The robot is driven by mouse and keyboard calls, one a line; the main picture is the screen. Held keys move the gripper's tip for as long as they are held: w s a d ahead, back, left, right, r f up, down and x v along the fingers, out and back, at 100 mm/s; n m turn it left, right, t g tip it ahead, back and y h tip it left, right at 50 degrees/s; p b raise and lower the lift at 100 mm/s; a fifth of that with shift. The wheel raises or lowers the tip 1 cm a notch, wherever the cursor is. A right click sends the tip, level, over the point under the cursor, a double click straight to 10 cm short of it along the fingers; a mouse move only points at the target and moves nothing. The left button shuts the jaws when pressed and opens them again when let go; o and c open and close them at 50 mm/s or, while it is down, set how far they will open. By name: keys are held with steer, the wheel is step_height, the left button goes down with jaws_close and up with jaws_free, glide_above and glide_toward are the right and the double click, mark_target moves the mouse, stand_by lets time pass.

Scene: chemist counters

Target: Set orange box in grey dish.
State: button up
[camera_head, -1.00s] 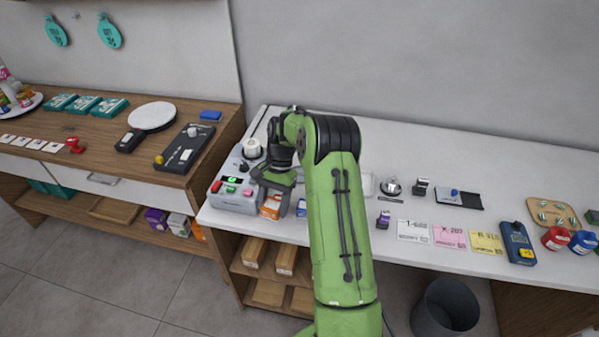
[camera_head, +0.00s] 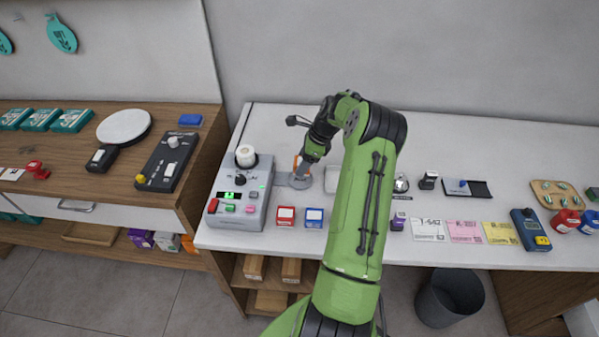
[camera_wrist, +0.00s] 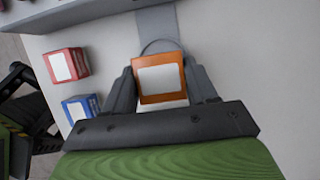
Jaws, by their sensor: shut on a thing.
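My gripper (camera_head: 303,168) is shut on the orange box (camera_wrist: 162,80), which has a white label. In the wrist view the box sits between the two fingers (camera_wrist: 162,88). In the head view only an orange edge (camera_head: 297,162) of it shows beside the gripper. The grey dish (camera_head: 299,182) is directly below the gripper, and its curved rim (camera_wrist: 160,46) shows beyond the box in the wrist view. The box hides much of the dish. I cannot tell whether the box touches it.
A grey console (camera_head: 240,203) with buttons stands left of the dish, joined by a grey strip (camera_head: 278,179). A red box (camera_head: 285,216) and a blue box (camera_head: 314,217) stand at the counter's front edge. Cards (camera_head: 428,230) lie to the right.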

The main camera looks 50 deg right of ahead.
steer(key=f, duration=0.4)
steer(key=shift+w+f, duration=0.2)
steer(key=shift+f, duration=0.05)
